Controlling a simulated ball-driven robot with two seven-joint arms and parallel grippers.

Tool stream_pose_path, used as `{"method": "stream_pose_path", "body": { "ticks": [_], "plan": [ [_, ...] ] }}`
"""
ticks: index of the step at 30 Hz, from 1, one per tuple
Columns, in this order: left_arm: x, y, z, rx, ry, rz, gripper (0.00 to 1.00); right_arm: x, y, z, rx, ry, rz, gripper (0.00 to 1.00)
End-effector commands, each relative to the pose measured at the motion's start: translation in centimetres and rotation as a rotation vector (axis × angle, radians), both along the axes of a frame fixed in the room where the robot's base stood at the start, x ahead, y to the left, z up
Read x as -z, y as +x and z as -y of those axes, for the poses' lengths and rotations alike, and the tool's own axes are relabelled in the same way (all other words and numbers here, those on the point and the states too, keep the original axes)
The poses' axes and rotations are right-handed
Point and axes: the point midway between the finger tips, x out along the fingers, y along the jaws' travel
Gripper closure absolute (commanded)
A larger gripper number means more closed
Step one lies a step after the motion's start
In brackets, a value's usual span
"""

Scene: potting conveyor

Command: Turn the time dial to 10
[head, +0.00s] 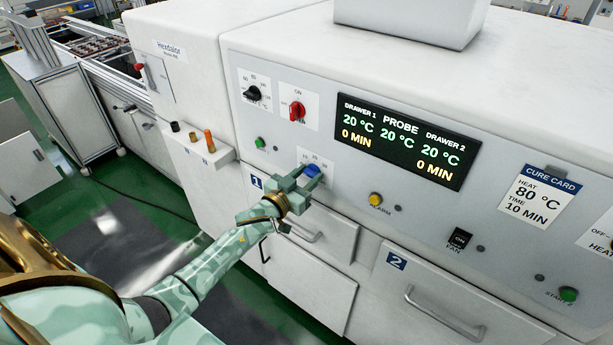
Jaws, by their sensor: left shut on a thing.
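The time dial (312,170) is a small blue knob on the machine's sloped front panel, above drawer 1. A printed scale shows around it, with a 20 legible near the top; part of the scale is hidden by my gripper. My left gripper (304,178) is at the panel with its fingers shut around the blue knob. The knob's pointer cannot be made out. The display (402,141) reads 20 °C and 0 MIN for both drawers, and 20 °C for the probe. My right gripper is not in view.
A black temperature knob (254,93) and a red switch (297,111) sit above left. A yellow alarm button (376,199) is at right. The cure card (540,197) reads 80 °C, 10 MIN. Drawer handles (445,314) stick out below.

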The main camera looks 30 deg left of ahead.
Motion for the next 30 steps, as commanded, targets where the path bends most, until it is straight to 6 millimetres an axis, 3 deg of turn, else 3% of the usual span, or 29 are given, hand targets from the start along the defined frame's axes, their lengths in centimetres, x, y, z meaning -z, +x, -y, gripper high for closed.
{"method": "stream_pose_path", "body": {
  "ticks": [30],
  "plan": [
    [0.16,-0.03,0.21,0.000,0.685,0.053,0.85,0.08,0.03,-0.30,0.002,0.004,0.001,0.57]
  ]
}}
